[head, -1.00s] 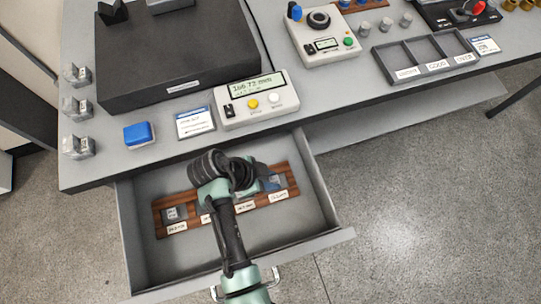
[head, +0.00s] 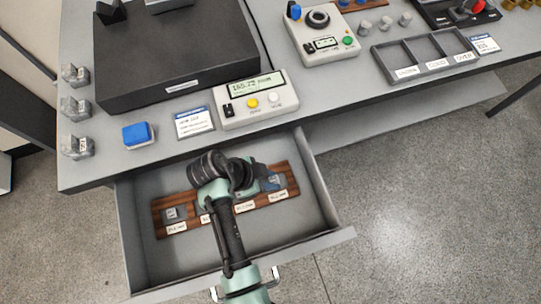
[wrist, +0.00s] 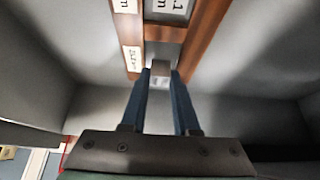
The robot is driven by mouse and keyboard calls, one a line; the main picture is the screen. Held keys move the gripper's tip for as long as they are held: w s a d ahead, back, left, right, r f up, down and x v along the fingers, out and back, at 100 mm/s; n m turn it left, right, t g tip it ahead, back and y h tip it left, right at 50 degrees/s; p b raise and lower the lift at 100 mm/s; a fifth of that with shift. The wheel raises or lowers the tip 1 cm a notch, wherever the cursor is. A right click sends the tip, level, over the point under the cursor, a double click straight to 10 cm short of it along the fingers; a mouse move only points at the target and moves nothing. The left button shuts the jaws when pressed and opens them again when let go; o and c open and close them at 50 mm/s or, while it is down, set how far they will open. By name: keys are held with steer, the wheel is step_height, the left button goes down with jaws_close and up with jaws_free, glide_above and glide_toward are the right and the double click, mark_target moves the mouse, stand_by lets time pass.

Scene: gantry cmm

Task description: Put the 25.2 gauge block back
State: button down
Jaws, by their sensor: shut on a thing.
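My gripper (wrist: 160,80) is shut on a small grey metal gauge block (wrist: 161,69) at the tips of its blue fingers. In the head view, its blue fingers (head: 268,183) are low over the right end of the wooden rack (head: 160,220) in the open drawer. In the wrist view, the block is at the end slot of the rack (wrist: 186,70), beside a white label (wrist: 131,59) that seems to read 25.2 mm. I cannot tell whether the block rests on the slot floor. Another block (head: 173,213) sits in the rack's left slot. My arm hides the middle slots.
The drawer (head: 325,185) is open, its walls around my gripper. Above it, the bench edge holds a digital readout box (head: 258,98), a blue-topped block (head: 138,134) and a card (head: 194,122). A divided grey tray (head: 425,55) stands further right.

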mark_target(271, 181)
steer(key=shift+f+b, duration=0.35)
steer(key=shift+f, duration=0.15)
steer(key=c, duration=0.5)
jaws_free()
steer(key=shift+c, duration=0.2)
steer(key=shift+o, duration=0.2)
steer(key=shift+r+p, duration=3.35)
steer(key=shift+r, duration=0.2)
